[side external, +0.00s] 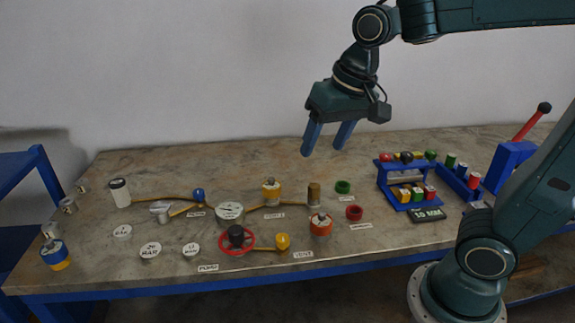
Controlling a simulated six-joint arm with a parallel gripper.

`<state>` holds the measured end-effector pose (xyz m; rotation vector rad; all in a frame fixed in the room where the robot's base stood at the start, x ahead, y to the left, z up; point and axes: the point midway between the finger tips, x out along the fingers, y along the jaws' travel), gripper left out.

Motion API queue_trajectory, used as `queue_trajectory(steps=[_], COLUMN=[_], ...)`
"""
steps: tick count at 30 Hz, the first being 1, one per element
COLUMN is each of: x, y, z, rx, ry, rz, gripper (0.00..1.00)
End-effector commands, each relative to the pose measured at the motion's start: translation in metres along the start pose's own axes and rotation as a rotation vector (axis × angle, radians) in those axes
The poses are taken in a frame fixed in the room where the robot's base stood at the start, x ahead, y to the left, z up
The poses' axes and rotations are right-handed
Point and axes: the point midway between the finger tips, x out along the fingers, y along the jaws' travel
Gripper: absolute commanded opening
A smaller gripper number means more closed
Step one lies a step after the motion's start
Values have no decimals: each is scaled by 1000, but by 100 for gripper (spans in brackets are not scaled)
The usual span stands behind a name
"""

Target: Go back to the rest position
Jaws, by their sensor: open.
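My gripper (327,139) hangs above the middle of the table, its two blue fingers spread apart and pointing down. Nothing is between the fingers. It is well clear of the things on the table top. The task names no object to hold.
A red handwheel (237,240), round labelled discs (150,250), and a blue rack (384,181) stand around. A blue press with a red lever (530,125) is at right.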

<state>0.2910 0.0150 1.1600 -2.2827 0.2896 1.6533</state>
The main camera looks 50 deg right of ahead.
Motion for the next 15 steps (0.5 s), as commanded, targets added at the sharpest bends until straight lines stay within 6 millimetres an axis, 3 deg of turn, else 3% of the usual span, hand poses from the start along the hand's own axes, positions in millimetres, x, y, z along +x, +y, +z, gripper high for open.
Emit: queue_trajectory(steps=[7, 15], x=[-18, -22], y=[24, 45], z=[41, 81], rx=[-147, -299], ry=[72, 142], rz=[-17, -20], gripper=[59, 59])
